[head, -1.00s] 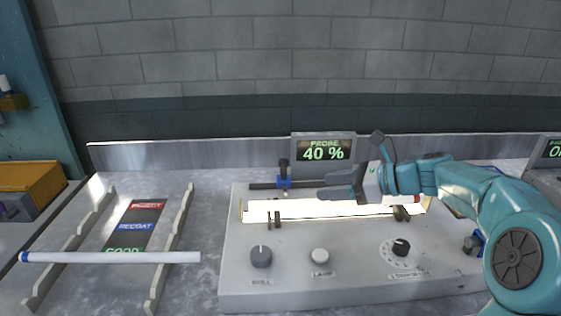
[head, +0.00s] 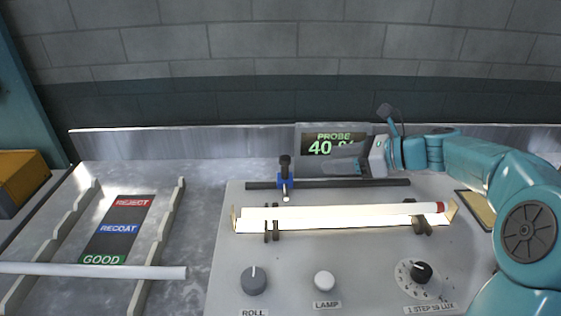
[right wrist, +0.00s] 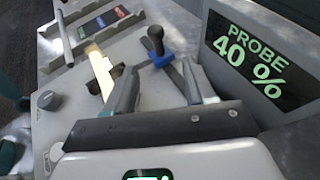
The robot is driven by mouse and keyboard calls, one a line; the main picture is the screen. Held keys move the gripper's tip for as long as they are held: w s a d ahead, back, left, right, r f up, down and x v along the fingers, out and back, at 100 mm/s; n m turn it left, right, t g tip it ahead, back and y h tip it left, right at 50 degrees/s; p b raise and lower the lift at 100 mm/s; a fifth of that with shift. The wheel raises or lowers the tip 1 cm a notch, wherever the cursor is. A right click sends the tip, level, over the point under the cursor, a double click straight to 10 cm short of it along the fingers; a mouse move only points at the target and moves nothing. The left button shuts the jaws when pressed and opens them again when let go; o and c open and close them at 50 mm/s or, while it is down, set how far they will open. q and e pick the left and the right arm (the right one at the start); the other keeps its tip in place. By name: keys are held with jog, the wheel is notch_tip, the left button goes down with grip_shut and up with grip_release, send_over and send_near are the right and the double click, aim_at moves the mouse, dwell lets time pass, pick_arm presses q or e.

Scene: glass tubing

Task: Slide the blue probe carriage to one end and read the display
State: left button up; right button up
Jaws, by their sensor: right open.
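The blue probe carriage (head: 285,182) with its black knob (head: 285,161) sits on the dark rail (head: 340,184), near the rail's left end. The display (head: 314,144) behind the rail is partly covered by my right gripper in the head view; in the right wrist view the display (right wrist: 245,55) reads "PROBE 40 %". My right gripper (head: 335,160) is open and empty, right of the carriage and above the rail. In the right wrist view the carriage (right wrist: 160,59) is ahead, between the two fingers, apart from them. My left gripper is not in view.
A lit white tube with a red end (head: 340,211) lies on black supports in front of the rail. The roll knob (head: 253,281), lamp button (head: 325,281) and step dial (head: 421,272) are at the front. Another tube (head: 95,271) lies across the left rack.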

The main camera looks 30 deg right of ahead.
aim_at(279, 175)
jog(key=x, duration=1.4)
jog(key=shift+w+a, duration=0.15)
jog(key=shift+a, duration=0.4)
jog(key=shift+w+a+f, duration=0.1)
jog(key=shift+w+f, duration=0.15)
jog(key=shift+w, duration=0.1)
jog(key=shift+r, duration=0.1)
